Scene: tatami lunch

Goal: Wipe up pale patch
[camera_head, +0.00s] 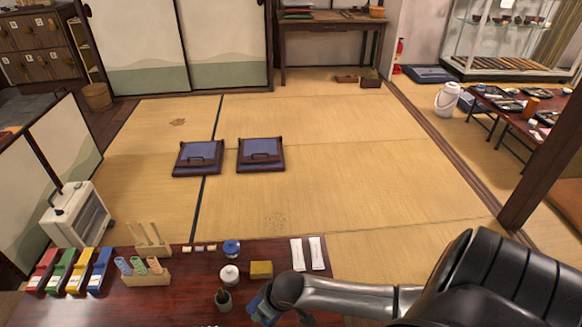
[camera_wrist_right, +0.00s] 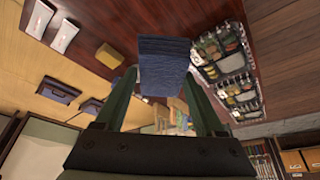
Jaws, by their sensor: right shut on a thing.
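My right gripper (camera_wrist_right: 161,78) is shut on a dark blue folded cloth (camera_wrist_right: 163,60), which stands out past the fingertips in the right wrist view. In the head view this gripper (camera_head: 268,304) is low over the front of the dark red table (camera_head: 180,305), partly hidden by my own wrist. I cannot tell whether the cloth touches the table. No pale patch shows clearly on the table. On the tatami, a faint speckled mark (camera_head: 275,220) lies beyond the table and a brown mark (camera_head: 177,122) lies farther back. My left gripper is not in view.
Near the gripper stand a small plant pot (camera_head: 223,298), a white round jar (camera_head: 229,274), a yellow block (camera_head: 261,270) and two white packets (camera_head: 307,254). Coloured boxes (camera_head: 78,270) and a wooden rack (camera_head: 143,271) fill the table's left. Two floor cushions (camera_head: 260,150) lie beyond.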

